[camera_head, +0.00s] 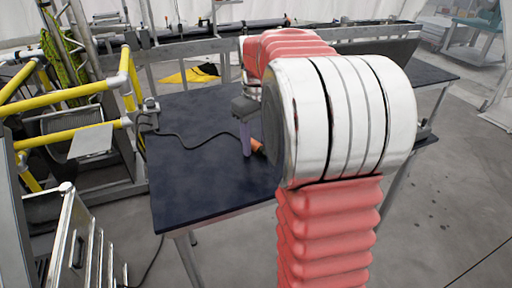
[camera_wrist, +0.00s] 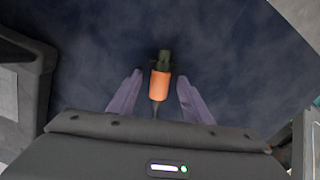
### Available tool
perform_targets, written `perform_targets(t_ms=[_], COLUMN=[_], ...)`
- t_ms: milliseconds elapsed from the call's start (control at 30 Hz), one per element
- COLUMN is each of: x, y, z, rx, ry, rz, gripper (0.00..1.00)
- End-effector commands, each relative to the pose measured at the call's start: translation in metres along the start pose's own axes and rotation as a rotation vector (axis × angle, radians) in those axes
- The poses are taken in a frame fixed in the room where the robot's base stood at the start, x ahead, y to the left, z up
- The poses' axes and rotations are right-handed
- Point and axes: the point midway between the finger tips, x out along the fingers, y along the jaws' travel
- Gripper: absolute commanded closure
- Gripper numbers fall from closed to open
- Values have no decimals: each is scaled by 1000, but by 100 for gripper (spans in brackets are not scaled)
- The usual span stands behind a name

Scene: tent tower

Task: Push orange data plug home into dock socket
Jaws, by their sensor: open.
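The orange data plug (camera_wrist: 160,85) lies on the dark tabletop in the wrist view, its dark tip pointing up the picture. My gripper (camera_wrist: 160,75) is open, with one purple finger on each side of the plug and a visible gap to both. I cannot make out the dock socket for certain in either view.
The dark table (camera_head: 185,180) is mostly clear on its left side. A black cable (camera_head: 195,145) runs over it to the left edge. Yellow railings (camera_head: 75,90) stand at the left. In the wrist view a dark box-like thing (camera_wrist: 25,85) is at the left.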

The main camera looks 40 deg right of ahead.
Motion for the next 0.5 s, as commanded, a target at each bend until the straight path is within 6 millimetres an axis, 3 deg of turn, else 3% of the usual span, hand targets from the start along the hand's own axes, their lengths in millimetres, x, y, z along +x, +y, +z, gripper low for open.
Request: perform_targets(t_ms=[500], x=[0], y=[0], z=[0], rx=[0], ry=[0], rz=[0], gripper=[55])
